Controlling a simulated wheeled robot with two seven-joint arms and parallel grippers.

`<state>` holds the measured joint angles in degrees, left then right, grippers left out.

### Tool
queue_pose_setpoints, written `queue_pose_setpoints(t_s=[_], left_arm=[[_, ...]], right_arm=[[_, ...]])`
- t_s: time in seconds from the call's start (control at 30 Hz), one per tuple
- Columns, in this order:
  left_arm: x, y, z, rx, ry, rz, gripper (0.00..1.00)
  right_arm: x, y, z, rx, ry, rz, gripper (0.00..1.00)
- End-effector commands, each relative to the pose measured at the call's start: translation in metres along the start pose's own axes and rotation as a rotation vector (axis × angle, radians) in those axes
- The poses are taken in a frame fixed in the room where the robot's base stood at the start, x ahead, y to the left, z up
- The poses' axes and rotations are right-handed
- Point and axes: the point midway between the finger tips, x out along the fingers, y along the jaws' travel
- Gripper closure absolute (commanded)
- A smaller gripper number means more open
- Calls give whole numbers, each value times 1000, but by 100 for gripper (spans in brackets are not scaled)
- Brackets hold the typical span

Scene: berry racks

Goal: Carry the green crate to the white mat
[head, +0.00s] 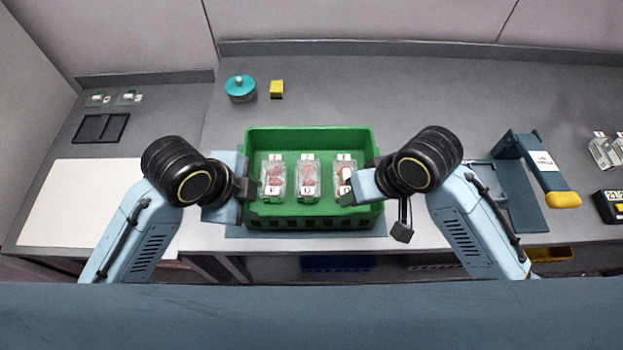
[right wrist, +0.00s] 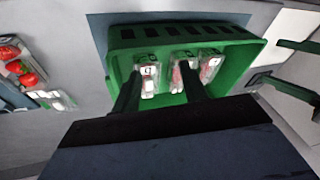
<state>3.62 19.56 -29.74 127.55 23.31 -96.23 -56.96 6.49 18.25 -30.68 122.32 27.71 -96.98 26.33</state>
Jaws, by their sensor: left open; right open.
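The green crate (head: 310,136) stands near the table's front edge and holds three clear packs of red berries (head: 307,180). The white mat (head: 80,200) lies bare on the table at the left. My left gripper (head: 245,188) is open at the crate's left end wall. My right gripper (head: 348,194) is open at the crate's right end. In the right wrist view its two dark fingers (right wrist: 158,92) reach over the crate (right wrist: 240,62). I cannot tell whether either gripper touches the crate.
A dark tray (head: 101,128) lies behind the mat. A teal round container (head: 240,88) and a yellow block (head: 277,89) stand behind the crate. A blue device with a yellow end (head: 540,170) stands to the right. Bare table lies between crate and mat, partly behind my left arm.

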Motion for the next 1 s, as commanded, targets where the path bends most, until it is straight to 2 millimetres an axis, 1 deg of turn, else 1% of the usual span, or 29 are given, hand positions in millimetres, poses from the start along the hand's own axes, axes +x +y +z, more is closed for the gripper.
queue_pose_setpoints(t_s=[0.03,0.13,0.2,0.3,0.43,0.5,0.63,0.73,1.0], left_arm=[[-2,-15,-1,165,-12,9,56],[-5,-35,0,491,-31,56,56],[-9,-48,5,705,-49,97,56],[-16,-65,16,969,-71,163,56],[-27,-83,33,1220,-91,245,56],[-32,-90,40,1310,-95,279,56],[-38,-96,48,1406,-96,319,56],[-40,-97,49,1432,-94,331,56],[-39,-97,49,1432,-93,329,56]], right_arm=[[-3,2,-16,-5,-20,15,56],[-8,7,-38,16,-78,47,56],[-14,15,-52,45,-118,82,56],[-27,30,-70,101,-165,143,56],[-45,51,-88,183,-206,217,56],[-53,59,-95,221,-218,245,56],[-62,68,-102,265,-231,276,56],[-64,70,-104,275,-235,282,56],[-64,70,-103,275,-234,281,56]])
